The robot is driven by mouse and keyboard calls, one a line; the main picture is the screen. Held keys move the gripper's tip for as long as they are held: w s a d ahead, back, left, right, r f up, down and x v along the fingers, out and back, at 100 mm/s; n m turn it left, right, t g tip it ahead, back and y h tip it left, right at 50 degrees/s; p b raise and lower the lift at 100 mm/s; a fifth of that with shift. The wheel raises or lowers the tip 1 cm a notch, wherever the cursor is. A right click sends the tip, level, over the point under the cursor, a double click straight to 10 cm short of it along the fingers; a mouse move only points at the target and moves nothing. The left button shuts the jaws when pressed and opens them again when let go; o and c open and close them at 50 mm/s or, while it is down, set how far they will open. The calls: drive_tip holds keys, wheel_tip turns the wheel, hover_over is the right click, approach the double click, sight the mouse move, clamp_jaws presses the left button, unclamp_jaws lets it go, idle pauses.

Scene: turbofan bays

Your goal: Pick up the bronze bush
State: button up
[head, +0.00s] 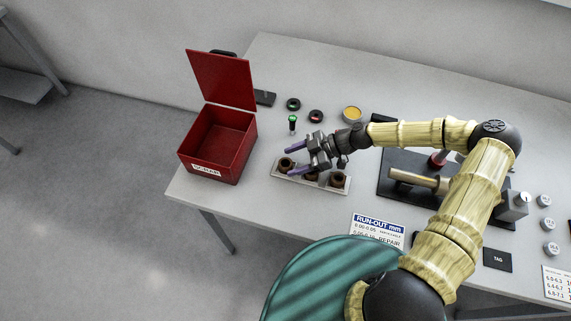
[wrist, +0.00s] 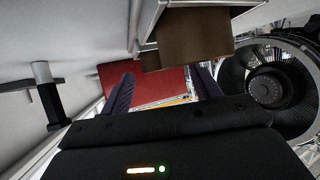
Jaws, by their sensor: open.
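Three brown bushes, left (head: 286,164), middle (head: 310,178) and right (head: 337,180), stand in a pale tray (head: 290,180) on the bench in the head view. I cannot tell from colour which is the bronze one. My gripper (head: 299,159), with purple fingers, is open over the left and middle part of the tray. Its lower finger partly hides the middle bush. Whether it touches any bush is unclear. In the wrist view the fingers (wrist: 162,80) are apart, with nothing seen gripped between them.
An open red scrap box (head: 213,150) stands left of the tray. A green-topped pin (head: 292,124), dark rings (head: 293,104) and a yellow-topped tin (head: 352,114) lie behind it. A black fixture with a shaft (head: 415,179) is at right. A turbofan (wrist: 268,88) shows in the wrist view.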

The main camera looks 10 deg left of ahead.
sight(290, 163)
drive_tip(key=shift+x, duration=0.85)
drive_tip(key=c, duration=1.2)
drive_tip(key=shift+r, duration=0.15)
wheel_tip(290, 163, up, 10)
drive_tip(key=shift+f+b, duration=0.1)
drive_tip(key=shift+b, duration=1.15)
